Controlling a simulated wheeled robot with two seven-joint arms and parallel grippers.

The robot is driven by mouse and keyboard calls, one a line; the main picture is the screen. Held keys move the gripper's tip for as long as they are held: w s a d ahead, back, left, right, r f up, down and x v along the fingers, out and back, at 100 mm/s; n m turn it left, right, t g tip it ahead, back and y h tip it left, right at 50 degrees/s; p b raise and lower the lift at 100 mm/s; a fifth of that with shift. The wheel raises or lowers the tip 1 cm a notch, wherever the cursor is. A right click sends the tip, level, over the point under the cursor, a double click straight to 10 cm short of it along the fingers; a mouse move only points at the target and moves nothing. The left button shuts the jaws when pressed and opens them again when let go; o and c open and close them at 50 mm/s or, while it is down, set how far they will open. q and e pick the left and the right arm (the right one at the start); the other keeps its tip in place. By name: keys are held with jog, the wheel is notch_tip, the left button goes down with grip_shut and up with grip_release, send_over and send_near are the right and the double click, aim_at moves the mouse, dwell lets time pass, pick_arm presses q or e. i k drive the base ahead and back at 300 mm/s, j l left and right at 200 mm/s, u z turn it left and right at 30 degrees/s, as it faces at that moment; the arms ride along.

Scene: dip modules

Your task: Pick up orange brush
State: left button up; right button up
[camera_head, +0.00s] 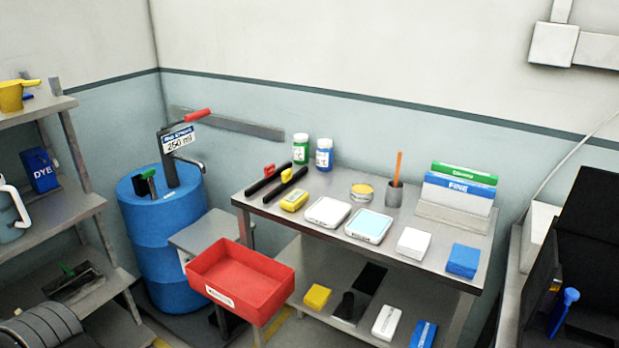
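A thin orange stick (399,167), which looks like the handle of the orange brush, stands nearly upright in a small grey cup (394,195). The cup is near the back of the metal table (285,226). The lower end of the stick is hidden inside the cup, so I cannot see any bristles. Neither of my grippers shows in the head view.
A yellow-lidded tin (361,191) is left of the cup and a sloped holder with boxes (458,190) is right of it. Two white trays (328,212) lie in front. A red bin (240,278) and blue drum (160,243) stand left of the table.

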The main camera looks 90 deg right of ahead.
aim_at(400, 153)
jog(key=z, duration=3.4)
